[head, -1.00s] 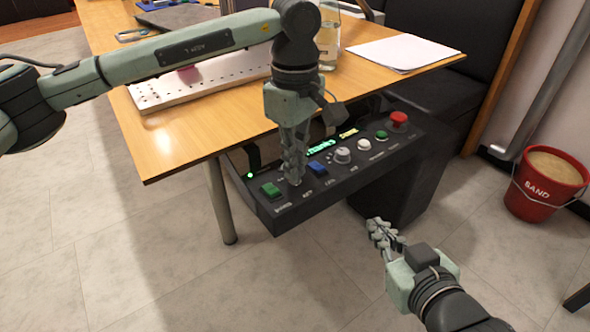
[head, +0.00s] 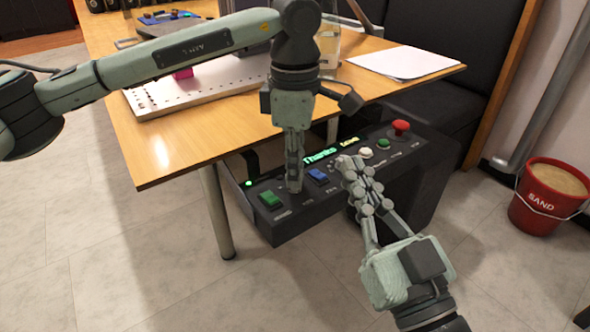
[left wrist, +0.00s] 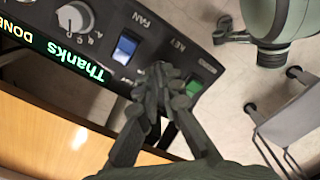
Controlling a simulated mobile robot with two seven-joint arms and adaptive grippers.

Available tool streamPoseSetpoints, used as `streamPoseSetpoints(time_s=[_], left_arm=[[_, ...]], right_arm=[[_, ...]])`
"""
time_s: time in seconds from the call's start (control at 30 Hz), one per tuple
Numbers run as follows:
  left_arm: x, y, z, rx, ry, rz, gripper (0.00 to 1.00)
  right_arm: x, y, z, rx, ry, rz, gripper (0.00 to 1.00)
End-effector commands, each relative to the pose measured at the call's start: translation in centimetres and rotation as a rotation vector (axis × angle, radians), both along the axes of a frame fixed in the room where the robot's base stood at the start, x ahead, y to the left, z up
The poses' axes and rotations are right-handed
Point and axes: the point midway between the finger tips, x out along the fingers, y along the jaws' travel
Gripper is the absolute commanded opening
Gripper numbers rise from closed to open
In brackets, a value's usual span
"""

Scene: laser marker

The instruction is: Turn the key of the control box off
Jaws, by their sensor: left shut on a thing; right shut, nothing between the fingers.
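The dark control box (head: 312,212) hangs under the table's front edge. My left gripper (head: 295,187) points down at its panel, between the green switch (head: 270,199) and the blue switch (head: 318,175). The left wrist view shows its fingertips (left wrist: 165,78) closed together beside the KEY label (left wrist: 180,45). The key itself is hidden by the fingers. The lit display (head: 320,156) reads "Thanks" and, in yellow, "DONE"; it also shows in the left wrist view (left wrist: 75,55).
A white button (head: 366,153), a green button (head: 383,143) and a red mushroom button (head: 401,127) line the panel's right part. The wooden table (head: 165,150) is above the box. A red sand bucket (head: 545,200) stands on the floor at right.

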Motion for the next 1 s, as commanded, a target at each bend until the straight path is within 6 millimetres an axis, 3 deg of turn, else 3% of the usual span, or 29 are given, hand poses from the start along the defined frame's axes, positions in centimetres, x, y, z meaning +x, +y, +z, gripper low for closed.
streamPoseSetpoints(time_s=[0.3,0.5,0.83,1.0], left_arm=[[0.1,0.1,0.1,0.001,-0.001,0.005,0.00],[0.1,0.1,0.1,0.001,-0.001,0.003,0.27],[0.0,0.0,0.3,0.000,-0.001,0.002,0.27],[0.1,0.0,2.6,-0.001,-0.004,0.002,0.27]], right_arm=[[0.0,0.0,0.1,0.002,-0.002,0.000,0.00],[0.0,0.0,0.1,0.002,-0.002,0.000,0.00],[0.0,0.0,0.0,0.000,0.001,-0.001,0.00],[0.0,0.0,0.0,0.000,0.000,0.000,0.00]])
